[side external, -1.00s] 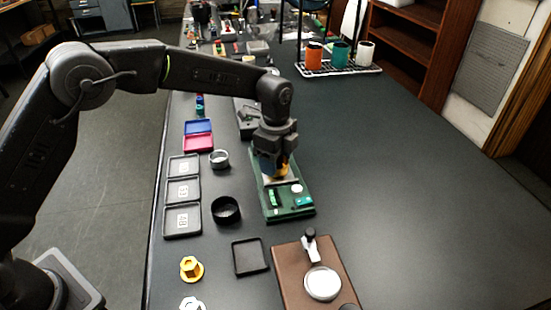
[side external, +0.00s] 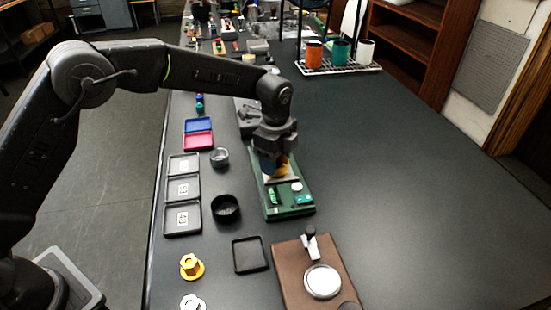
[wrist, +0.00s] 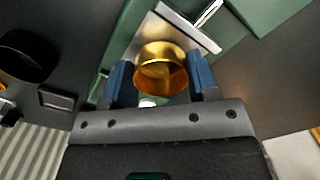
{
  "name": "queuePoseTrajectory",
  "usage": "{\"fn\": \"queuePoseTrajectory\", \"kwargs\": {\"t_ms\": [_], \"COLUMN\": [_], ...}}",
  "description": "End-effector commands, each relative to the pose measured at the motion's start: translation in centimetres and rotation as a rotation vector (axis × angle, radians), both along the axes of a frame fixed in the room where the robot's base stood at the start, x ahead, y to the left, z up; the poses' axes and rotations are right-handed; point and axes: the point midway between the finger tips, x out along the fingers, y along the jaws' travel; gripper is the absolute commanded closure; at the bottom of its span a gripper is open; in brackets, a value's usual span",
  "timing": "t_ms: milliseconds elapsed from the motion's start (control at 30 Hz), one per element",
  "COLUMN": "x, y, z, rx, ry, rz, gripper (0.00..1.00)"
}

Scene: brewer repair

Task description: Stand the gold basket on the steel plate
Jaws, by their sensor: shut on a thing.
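The gold basket (wrist: 162,68) is a round, open-topped cup between the two blue fingers of my gripper (wrist: 160,82) in the wrist view. The fingers are shut on its sides. The steel plate (wrist: 205,36) shows as a bright metal sheet behind and under the basket, on the green base. In the side external view my gripper (side external: 272,166) is low over the green base (side external: 289,211), and the basket is mostly hidden by the fingers. I cannot tell whether the basket's bottom touches the plate.
A black ring (side external: 225,208) and a grey ring (side external: 219,157) stand left of the green base. Labelled black trays (side external: 183,190) line the left edge. A brown board with a tamper (side external: 322,282) is in front. The table to the right is clear.

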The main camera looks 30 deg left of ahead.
Motion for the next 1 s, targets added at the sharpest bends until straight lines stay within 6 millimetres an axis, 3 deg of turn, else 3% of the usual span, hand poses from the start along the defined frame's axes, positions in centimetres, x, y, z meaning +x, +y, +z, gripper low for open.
{"fn": "queuePoseTrajectory", "kwargs": {"t_ms": [700,733,967,1000], "x": [0.00,0.01,0.07,0.08], "y": [0.00,0.00,0.02,0.03], "z": [-0.46,-0.44,-0.42,-0.43], "rx": [0.000,0.000,0.000,0.000], "ry": [0.000,0.000,-0.003,-0.003], "rz": [0.000,0.000,0.000,0.000], "gripper": [0.69,0.43,0.21,0.37]}}
